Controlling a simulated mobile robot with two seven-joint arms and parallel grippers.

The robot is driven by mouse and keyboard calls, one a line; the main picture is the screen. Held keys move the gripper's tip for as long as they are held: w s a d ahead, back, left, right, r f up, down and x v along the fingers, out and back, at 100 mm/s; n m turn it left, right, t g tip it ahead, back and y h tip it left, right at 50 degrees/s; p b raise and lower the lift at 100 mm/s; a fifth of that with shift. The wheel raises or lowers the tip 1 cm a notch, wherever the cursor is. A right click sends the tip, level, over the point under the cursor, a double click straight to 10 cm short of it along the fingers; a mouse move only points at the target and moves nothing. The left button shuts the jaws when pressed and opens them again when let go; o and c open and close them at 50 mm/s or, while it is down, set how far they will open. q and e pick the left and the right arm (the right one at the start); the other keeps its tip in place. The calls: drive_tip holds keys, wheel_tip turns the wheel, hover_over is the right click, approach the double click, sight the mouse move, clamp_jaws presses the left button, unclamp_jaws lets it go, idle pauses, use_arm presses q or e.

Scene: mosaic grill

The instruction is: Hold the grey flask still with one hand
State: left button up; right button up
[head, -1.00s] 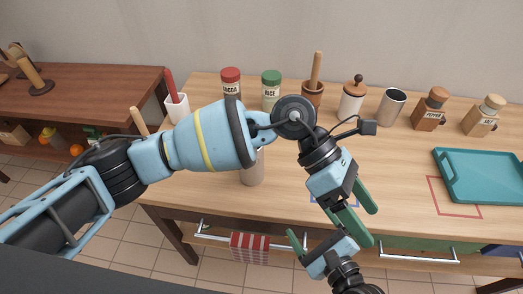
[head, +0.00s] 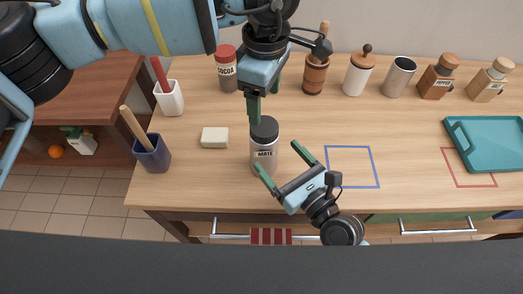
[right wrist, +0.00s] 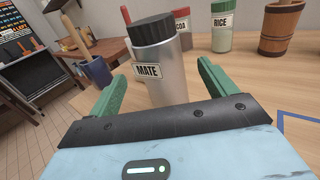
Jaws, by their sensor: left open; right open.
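The grey flask (head: 263,162), with a black lid and a MATE label, stands upright on the wooden table. My left gripper (head: 265,97) is open and points down just behind or above the flask's lid; one green finger overlaps the lid's top edge in the head view, and contact cannot be told. My right gripper (head: 284,166) is open in front of the flask, its two green fingers pointing towards it. In the right wrist view the flask (right wrist: 165,80) rises between the spread fingers of the right gripper (right wrist: 160,88), with visible gaps on both sides.
A pale block (head: 215,138) and a dark blue cup (head: 152,158) stand left of the flask. The cocoa jar (head: 226,72), a wooden pot (head: 314,75) and several other containers line the back. A teal tray (head: 490,150) lies right. The blue-outlined square (head: 352,167) is empty.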

sight(264, 126)
drive_tip(key=shift+x, duration=3.9)
drive_tip(key=shift+c, duration=0.2)
clamp_jaws()
use_arm(q)
drive_tip(key=m, duration=0.9)
drive_tip(key=shift+m, duration=0.4)
drive_tip(key=m, duration=0.4)
drive_tip(key=shift+m, duration=0.3)
drive_tip(key=m, duration=0.3)
drive_tip(key=shift+m, duration=0.3)
drive_tip(key=shift+f, duration=4)
